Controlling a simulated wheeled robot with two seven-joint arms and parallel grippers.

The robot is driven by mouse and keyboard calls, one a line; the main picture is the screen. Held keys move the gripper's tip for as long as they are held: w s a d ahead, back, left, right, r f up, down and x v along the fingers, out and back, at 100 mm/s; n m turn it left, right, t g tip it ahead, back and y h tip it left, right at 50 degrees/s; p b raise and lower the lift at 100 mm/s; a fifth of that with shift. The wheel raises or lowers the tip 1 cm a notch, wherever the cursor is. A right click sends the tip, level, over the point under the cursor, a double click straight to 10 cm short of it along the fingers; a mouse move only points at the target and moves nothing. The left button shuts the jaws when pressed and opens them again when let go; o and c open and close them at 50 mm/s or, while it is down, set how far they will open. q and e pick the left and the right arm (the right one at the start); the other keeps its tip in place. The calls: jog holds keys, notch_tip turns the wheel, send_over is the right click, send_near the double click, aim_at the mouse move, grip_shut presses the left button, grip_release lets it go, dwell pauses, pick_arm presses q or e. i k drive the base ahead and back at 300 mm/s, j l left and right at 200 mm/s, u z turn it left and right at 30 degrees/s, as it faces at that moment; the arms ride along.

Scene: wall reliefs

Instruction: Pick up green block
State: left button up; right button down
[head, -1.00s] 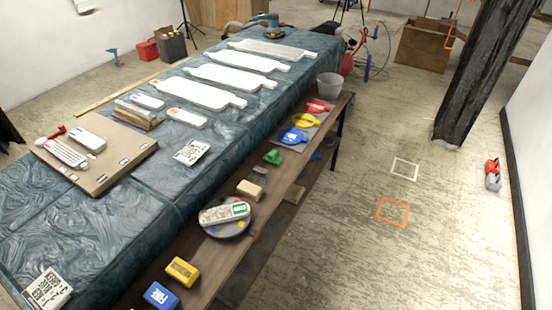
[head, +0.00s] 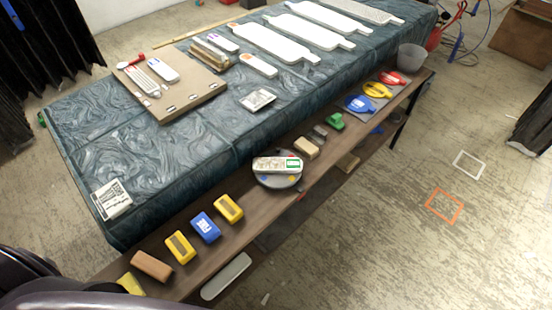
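A small green block (head: 335,121) sits on the narrow brown wooden bench, right of the picture's middle. It lies between a small grey piece (head: 320,131) and a grey board with coloured discs. Another small green thing (head: 41,118) shows at the far left edge of the blue-covered table; it is too small to make out. Neither of my grippers shows in the head view. A dark rounded shape, apparently part of my own body, fills the lower left corner.
The bench (head: 222,261) also carries a tan block (head: 306,148), a round dish (head: 277,182), a blue block (head: 205,227), yellow blocks and a grey bucket (head: 411,57). The blue-covered table (head: 160,150) stands behind it. Floor at the lower right is mostly clear.

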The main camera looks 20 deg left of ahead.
aim_at(335, 121)
jog(key=u, duration=0.65)
jog(key=i+l+u, duration=0.15)
jog(key=l+u, duration=0.2)
jog(key=i+l+u, duration=0.1)
jog(key=l+u, duration=0.3)
jog(key=l, duration=0.2)
jog(key=l+u, duration=0.35)
jog(key=l, duration=0.15)
jog(key=i, duration=0.05)
